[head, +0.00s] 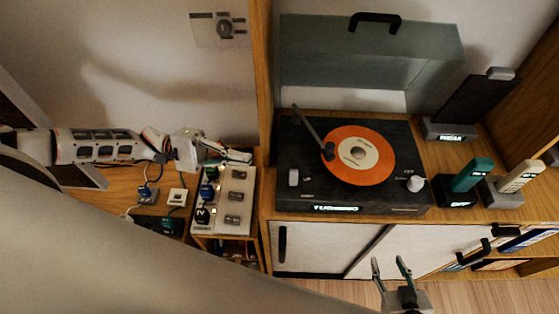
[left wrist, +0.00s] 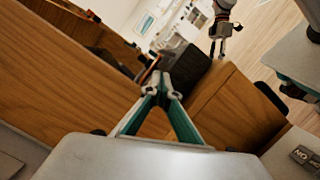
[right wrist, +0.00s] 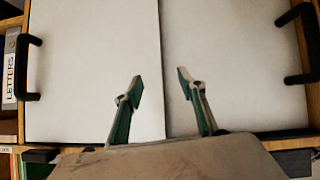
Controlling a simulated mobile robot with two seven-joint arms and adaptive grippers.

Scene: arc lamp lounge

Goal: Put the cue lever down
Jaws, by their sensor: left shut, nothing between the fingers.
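The dark turntable (head: 300,150) stands on the wooden cabinet with an orange record (head: 370,170) on its platter and its glassy lid (head: 420,45) raised. The tonearm (head: 312,128) reaches to the record's left edge. A small pale control (head: 293,177) is at the deck's front left and a pale knob (head: 416,184) at its front right; I cannot tell which is the cue lever or its position. My left gripper (head: 246,157) is shut and empty, left of the turntable. My right gripper (head: 390,264) is open and empty before the cabinet, and its fingers show in the right wrist view (right wrist: 160,82).
A wooden divider (head: 262,80) rises left of the turntable. A switch strip (head: 225,215) with plugs lies below my left gripper. Green (head: 472,175) and white (head: 520,178) handsets stand at right. White cabinet doors (right wrist: 95,70) with black handles face my right gripper.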

